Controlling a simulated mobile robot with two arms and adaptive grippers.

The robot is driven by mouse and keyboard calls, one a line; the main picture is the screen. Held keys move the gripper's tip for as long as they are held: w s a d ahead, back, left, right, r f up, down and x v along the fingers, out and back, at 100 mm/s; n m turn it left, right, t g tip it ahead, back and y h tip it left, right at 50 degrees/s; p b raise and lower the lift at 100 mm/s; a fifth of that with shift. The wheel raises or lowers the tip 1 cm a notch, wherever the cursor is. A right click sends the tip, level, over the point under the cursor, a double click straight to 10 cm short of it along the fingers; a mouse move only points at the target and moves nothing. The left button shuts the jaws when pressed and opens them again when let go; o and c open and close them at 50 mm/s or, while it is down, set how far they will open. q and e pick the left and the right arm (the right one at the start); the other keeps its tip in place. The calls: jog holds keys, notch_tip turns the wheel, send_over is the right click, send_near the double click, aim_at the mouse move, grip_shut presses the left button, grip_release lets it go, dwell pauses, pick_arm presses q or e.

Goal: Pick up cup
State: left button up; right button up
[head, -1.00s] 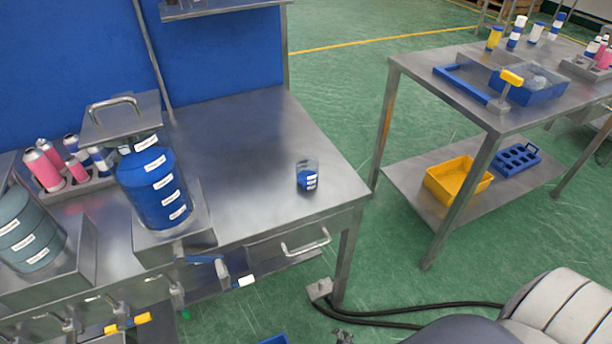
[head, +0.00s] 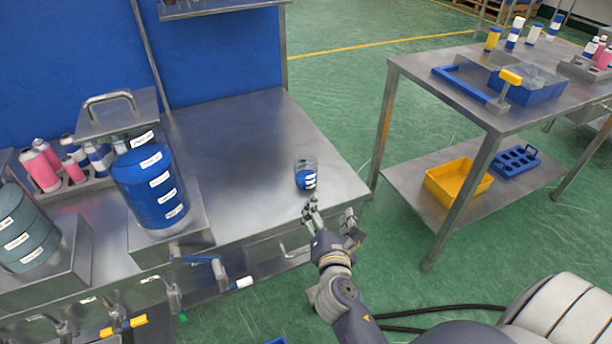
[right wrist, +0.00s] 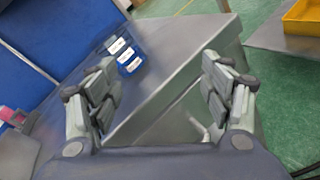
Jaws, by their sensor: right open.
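The cup (head: 306,174) is clear with blue contents and white labels. It stands upright near the right front corner of the steel table (head: 255,140). My right gripper (head: 332,212) is open and empty at the table's front edge, just in front of the cup and apart from it. In the right wrist view the cup (right wrist: 126,56) shows beyond the left finger, and the open right gripper (right wrist: 160,88) has the table corner between its fingers. My left gripper is not in view.
A blue drum (head: 150,187) with labels stands at the left of the table. A second table (head: 450,90) at the right holds a blue tray (head: 530,88). The tabletop around the cup is clear.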

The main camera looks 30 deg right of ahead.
jog(key=w+r+n, duration=0.1)
jog(key=n, duration=0.1)
jog(key=w+a+r+n+t, duration=0.1)
jog(key=n, duration=0.2)
jog(key=w+a+r+n+t+y, duration=0.1)
jog(key=n, duration=0.1)
jog(key=shift+w+a+r, duration=0.2)
jog(key=shift+w, duration=0.2)
send_near(305, 163)
jog(key=shift+d+p+x, duration=0.25)
jog(key=shift+p+x, duration=0.1)
jog(key=shift+x, duration=0.7)
jog(key=shift+a+x, duration=0.1)
jog(key=shift+x, duration=1.2)
jog(key=shift+a+x, duration=0.15)
jog(key=shift+x, duration=1.1)
jog(key=c, duration=1.2)
